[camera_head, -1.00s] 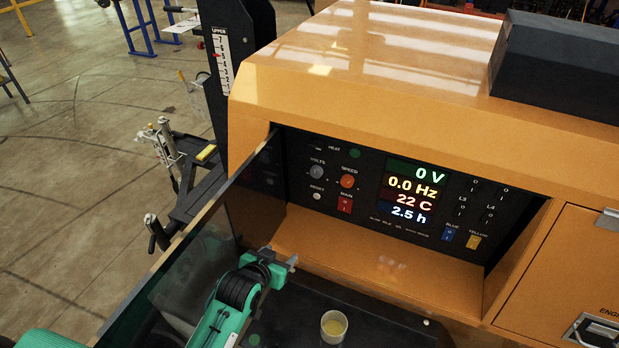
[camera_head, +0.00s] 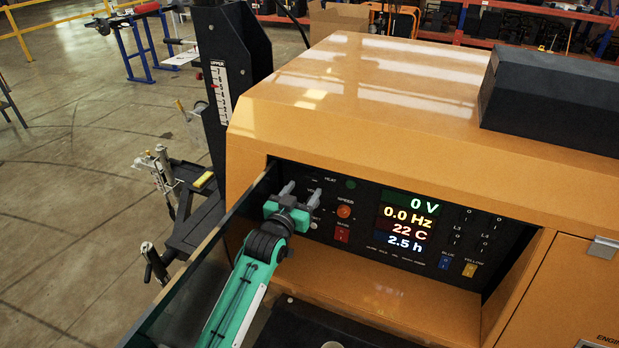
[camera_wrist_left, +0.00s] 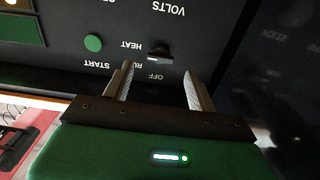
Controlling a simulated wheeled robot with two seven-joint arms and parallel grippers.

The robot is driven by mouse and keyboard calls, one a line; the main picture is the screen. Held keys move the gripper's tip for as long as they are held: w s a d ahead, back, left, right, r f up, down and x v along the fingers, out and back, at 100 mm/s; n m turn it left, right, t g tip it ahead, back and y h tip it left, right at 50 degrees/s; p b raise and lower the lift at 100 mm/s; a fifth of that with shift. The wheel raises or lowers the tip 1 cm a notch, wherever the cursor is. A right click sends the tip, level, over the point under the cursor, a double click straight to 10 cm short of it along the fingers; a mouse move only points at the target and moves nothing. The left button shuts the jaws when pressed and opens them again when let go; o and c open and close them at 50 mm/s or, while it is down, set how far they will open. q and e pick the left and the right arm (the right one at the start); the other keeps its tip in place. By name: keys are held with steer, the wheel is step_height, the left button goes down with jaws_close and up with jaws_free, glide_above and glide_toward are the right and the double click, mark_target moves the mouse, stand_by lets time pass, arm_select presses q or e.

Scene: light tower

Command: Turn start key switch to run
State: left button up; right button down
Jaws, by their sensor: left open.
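The start key switch (camera_wrist_left: 157,52) is a small dark knob on the black control panel (camera_head: 362,222). In the left wrist view, which sees the panel upside down, labels OFF, RUN, HEAT and START surround it. My left gripper (camera_head: 303,190) is at the panel's upper left in the head view. In the left wrist view the open jaws (camera_wrist_left: 159,75) point at the panel, with the switch between and just beyond the fingertips. I see no contact with it. In the head view the switch is too small and dark to make out clearly.
A green round lamp (camera_wrist_left: 93,43) sits beside the switch. An orange speed knob (camera_head: 344,211), a red main switch (camera_head: 341,233) and lit displays (camera_head: 410,220) reading 0 V and 0.0 Hz are to the right. An open dark panel door (camera_head: 190,285) stands close on the left.

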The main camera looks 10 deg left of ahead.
mark_target(313, 177)
arm_select(q)
steer(key=shift+w+d+p, duration=0.25)
steer(key=shift+w+p, duration=0.05)
steer(key=shift+w, duration=0.95)
steer(key=shift+w+d+p, duration=0.25)
steer(key=shift+w+p, duration=0.05)
steer(key=shift+w, duration=0.95)
steer(key=c, duration=1)
